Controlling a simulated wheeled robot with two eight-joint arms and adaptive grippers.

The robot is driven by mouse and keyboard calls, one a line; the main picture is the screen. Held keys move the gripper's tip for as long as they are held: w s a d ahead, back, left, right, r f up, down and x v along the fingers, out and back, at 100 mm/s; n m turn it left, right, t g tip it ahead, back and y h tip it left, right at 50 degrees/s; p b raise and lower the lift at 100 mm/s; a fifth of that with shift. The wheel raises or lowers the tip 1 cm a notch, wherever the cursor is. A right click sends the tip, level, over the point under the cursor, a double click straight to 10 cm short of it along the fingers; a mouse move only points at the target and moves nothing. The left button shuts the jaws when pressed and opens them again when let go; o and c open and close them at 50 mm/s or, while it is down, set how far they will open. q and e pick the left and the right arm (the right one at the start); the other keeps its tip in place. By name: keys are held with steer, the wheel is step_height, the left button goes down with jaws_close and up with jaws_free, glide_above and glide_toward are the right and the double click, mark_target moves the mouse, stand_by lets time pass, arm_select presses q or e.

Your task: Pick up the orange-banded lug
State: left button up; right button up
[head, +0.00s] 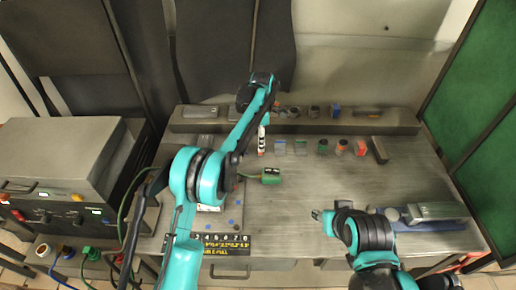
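Several small pieces stand in a row on the workbench, towards its back. One of them, a small dark piece with an orange-brown part (341,147), looks like the orange-banded lug, but it is too small to be sure. It stands between a green-marked piece (323,146) and a red-orange piece (361,147). My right gripper (318,215) is low over the front middle of the bench, well in front of the row. Its opening is too small to read.
A green block (271,176) lies mid-bench. A grey vise-like tool (435,212) is at right. The bench's middle right is clear.

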arm_select(q)
steer(key=f, duration=0.1)
steer(key=f+b, duration=0.1)
steer(key=f, duration=0.1)
steer(key=f+b, duration=0.1)
steer(key=f, duration=0.1)
steer(key=shift+w+a+f, duration=0.15)
steer(key=shift+w, duration=0.15)
steer(key=c, duration=1.4)
steer(key=shift+c, duration=0.5)
steer(key=shift+r, duration=0.2)
